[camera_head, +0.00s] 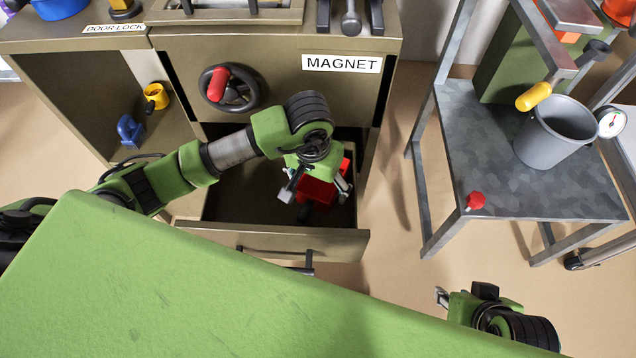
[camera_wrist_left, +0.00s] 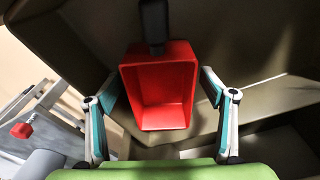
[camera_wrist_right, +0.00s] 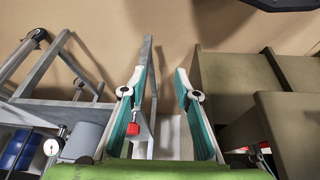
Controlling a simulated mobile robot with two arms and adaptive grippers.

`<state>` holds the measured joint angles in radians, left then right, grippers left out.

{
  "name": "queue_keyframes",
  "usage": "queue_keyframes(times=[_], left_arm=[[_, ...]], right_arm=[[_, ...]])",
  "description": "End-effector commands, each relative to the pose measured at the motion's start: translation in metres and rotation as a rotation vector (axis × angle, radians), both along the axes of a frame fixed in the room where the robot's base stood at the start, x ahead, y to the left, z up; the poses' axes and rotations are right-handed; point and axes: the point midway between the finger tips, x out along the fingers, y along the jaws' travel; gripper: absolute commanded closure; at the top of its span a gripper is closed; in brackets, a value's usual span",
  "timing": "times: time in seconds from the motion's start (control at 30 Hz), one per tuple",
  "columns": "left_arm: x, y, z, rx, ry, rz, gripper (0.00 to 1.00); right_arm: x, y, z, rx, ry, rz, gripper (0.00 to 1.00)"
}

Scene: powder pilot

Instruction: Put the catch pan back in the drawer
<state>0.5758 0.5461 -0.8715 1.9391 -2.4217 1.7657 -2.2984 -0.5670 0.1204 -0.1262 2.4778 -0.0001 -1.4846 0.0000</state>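The red catch pan (camera_head: 316,191) is inside the open drawer (camera_head: 225,238), partly hidden under my left gripper (camera_head: 316,187) in the head view. In the left wrist view the pan (camera_wrist_left: 160,92) looks like an empty red box with a dark handle (camera_wrist_left: 153,22). The fingers of my left gripper (camera_wrist_left: 160,90) are spread on either side of it, with gaps showing. Whether the pan rests fully on the drawer floor is hard to tell. My right gripper (camera_head: 441,298) is away to the lower right; its wrist view shows its fingers (camera_wrist_right: 160,74) apart and empty.
The brown cabinet bears a MAGNET label (camera_head: 342,64) and a red-handled wheel (camera_head: 226,88) above the drawer. An open compartment with a blue item (camera_head: 130,130) is at left. A grey table (camera_head: 500,190) with a grey bucket (camera_head: 553,140) stands at right.

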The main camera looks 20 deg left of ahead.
Motion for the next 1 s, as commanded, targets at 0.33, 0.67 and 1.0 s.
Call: queue_keyframes(times=[0.33, 0.67, 1.0], left_arm=[[0.000, 0.000, 0.001, 0.000, 0.000, 0.000, 0.25], [-0.003, 0.002, 0.049, 0.002, -0.006, -0.002, 0.25], [-0.012, 0.002, 0.111, 0.000, -0.002, 0.000, 0.25]], right_arm=[[-0.001, 0.000, 0.000, 0.000, 0.006, 0.000, 0.71], [-0.029, -0.006, 0.004, -0.017, 0.111, -0.009, 0.71], [-0.027, -0.006, 0.012, -0.018, 0.106, -0.009, 0.71]])
